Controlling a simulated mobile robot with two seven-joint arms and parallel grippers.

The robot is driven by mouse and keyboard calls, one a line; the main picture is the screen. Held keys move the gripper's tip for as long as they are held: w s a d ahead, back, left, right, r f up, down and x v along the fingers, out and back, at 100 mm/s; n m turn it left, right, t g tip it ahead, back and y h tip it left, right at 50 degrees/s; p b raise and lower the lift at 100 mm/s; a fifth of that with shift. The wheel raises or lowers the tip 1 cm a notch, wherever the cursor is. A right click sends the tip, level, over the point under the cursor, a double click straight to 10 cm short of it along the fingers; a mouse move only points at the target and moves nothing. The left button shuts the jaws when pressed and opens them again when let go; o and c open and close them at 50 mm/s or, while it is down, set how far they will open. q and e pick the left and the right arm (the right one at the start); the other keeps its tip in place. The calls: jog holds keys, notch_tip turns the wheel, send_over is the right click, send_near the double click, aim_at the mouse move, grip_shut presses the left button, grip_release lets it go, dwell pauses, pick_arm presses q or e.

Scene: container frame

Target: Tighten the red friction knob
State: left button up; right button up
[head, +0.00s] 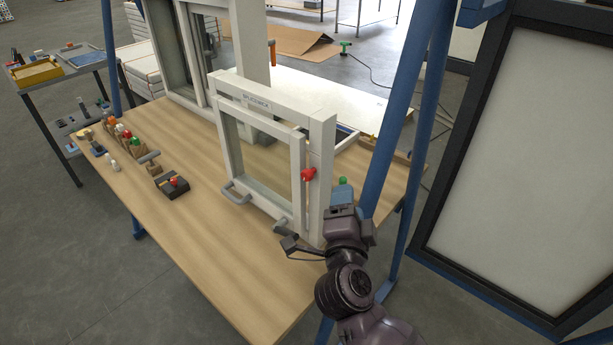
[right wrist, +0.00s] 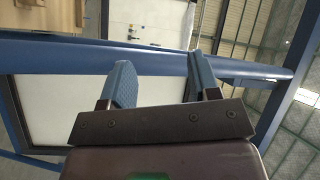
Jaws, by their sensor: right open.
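The red friction knob (head: 309,174) sits on the right upright of a small white window frame (head: 324,150) that stands on the wooden table. My right gripper (head: 342,190) is just right of the knob in the head view, apart from it. In the right wrist view its two blue fingers (right wrist: 158,78) are spread, with nothing held between them. The knob does not show in that view. My left gripper is not in view.
A blue post (head: 402,110) rises close behind my right gripper; a blue beam (right wrist: 150,60) crosses the right wrist view beyond the fingers. A grey handle (head: 235,193) juts from the window. A box with a red button (head: 174,183) lies left. The table's front (head: 230,270) is clear.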

aim_at(307, 178)
jog(key=a+g+y, duration=0.3)
jog(key=a, duration=0.4)
jog(key=shift+n, duration=0.3)
jog(key=x, duration=0.7)
jog(key=p+x, duration=0.1)
jog(key=x, duration=0.3)
jog(key=shift+w+a, duration=0.2)
jog(key=shift+a, duration=0.05)
jog(key=shift+c, duration=0.2)
jog(key=c, duration=0.9)
